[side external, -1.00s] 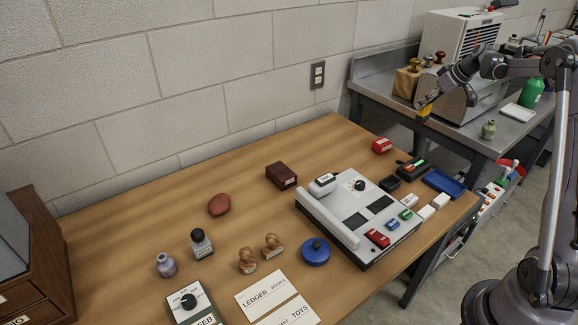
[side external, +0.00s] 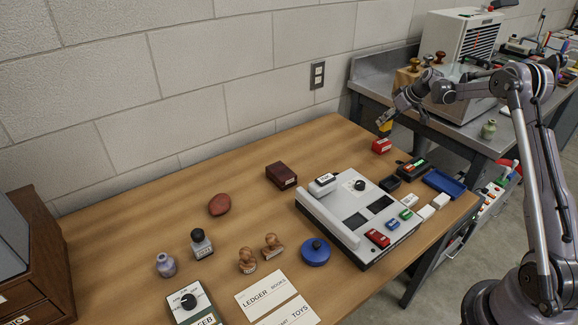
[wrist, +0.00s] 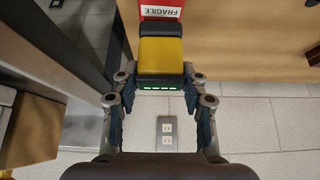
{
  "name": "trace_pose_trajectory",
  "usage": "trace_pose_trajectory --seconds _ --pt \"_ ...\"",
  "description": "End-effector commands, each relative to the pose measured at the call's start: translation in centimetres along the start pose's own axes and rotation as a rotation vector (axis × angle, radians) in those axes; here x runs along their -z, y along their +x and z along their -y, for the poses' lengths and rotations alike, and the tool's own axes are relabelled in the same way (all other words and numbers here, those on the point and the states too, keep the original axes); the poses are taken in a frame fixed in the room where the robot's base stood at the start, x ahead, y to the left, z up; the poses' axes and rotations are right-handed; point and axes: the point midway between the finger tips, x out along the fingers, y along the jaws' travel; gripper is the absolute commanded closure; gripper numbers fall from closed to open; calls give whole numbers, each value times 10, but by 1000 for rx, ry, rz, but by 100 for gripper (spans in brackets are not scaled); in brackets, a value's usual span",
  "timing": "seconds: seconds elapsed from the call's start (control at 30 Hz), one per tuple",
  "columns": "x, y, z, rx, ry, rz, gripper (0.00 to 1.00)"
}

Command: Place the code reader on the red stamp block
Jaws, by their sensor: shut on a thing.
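The code reader (wrist: 163,58) is yellow and black, with a row of green lights on its near edge. My gripper (wrist: 165,82) is shut on it, one finger on each side. In the side view my gripper (side external: 385,120) and the yellow of the reader (side external: 385,127) show just above the red stamp block (side external: 381,146), at the desk's back right edge. In the wrist view the red block (wrist: 161,12), labelled FRAGILE, lies beyond the reader, partly covered by it. I cannot tell whether the two touch.
The grey metal bench (side external: 480,138) stands behind and right of the desk.

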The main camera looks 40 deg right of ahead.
Motion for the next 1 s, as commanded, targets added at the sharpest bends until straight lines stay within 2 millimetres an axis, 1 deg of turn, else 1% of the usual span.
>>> trace_pose_trajectory --seconds 0.03,0.13,0.5,0.53,0.57,0.6,0.87,1.0 --pt "-4 6 0 0 0 -1 93" --pt "-8 13 0 0 0 -1 93" --pt "-11 16 0 0 0 0 93" --pt "-10 15 0 0 0 0 48" --pt "-10 15 0 0 0 0 39" --pt "-10 15 0 0 0 0 34" --pt "-10 15 0 0 0 0 34" --pt "-8 10 0 0 0 0 34"
